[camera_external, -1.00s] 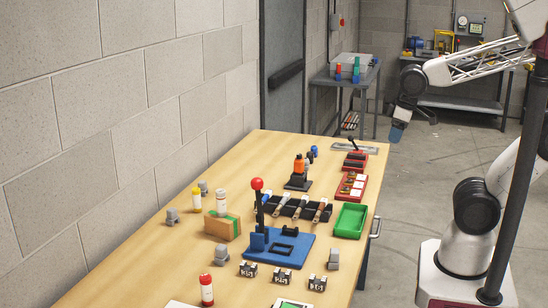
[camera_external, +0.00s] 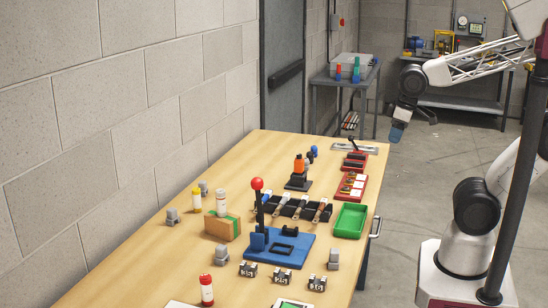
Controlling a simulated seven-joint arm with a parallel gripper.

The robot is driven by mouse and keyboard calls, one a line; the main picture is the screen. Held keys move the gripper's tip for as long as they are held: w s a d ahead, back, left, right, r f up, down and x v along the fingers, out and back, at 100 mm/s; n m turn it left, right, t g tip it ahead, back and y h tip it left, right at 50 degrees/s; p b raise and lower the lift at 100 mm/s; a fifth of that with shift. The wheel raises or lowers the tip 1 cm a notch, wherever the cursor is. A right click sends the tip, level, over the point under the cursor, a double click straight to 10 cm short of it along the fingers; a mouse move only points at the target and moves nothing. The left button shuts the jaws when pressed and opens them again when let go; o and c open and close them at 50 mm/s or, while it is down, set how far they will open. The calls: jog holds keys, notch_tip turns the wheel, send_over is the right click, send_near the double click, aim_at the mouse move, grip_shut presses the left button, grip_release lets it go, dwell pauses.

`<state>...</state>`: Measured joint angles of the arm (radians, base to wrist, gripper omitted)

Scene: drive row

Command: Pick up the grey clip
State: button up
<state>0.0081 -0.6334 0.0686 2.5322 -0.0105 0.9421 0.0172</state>
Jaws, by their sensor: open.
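Several small grey clip-like pieces stand apart on the wooden table: one at the left (camera_external: 172,216), one behind it (camera_external: 203,188), one near the front (camera_external: 221,255), and one right of the blue base (camera_external: 333,259). I cannot tell which of them the task means. My gripper (camera_external: 415,125) is open and empty, raised in the air beyond the table's right edge, well away from all the grey pieces. A blue part shows at its left finger.
A blue base with a red-knobbed lever (camera_external: 257,184) stands mid-table. Around it are a cardboard box with a white bottle (camera_external: 221,202), a black rack (camera_external: 292,207), a green tray (camera_external: 350,221), red trays and a red bottle (camera_external: 206,290). A block wall borders the left.

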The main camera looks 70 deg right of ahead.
jog(key=shift+o, duration=0.5)
dwell(0.3)
jog(key=n+g, duration=0.3)
jog(key=n, duration=1.7)
send_over(336, 251)
jog(key=f, duration=1.7)
jog(key=shift+w+d+f, duration=0.1)
jog(key=shift+d+f, duration=0.1)
jog(key=shift+d, duration=0.15)
jog(key=shift+a+f, duration=0.2)
jog(key=shift+a, duration=0.15)
jog(key=shift+f, duration=0.1)
jog(key=shift+f, duration=1.2)
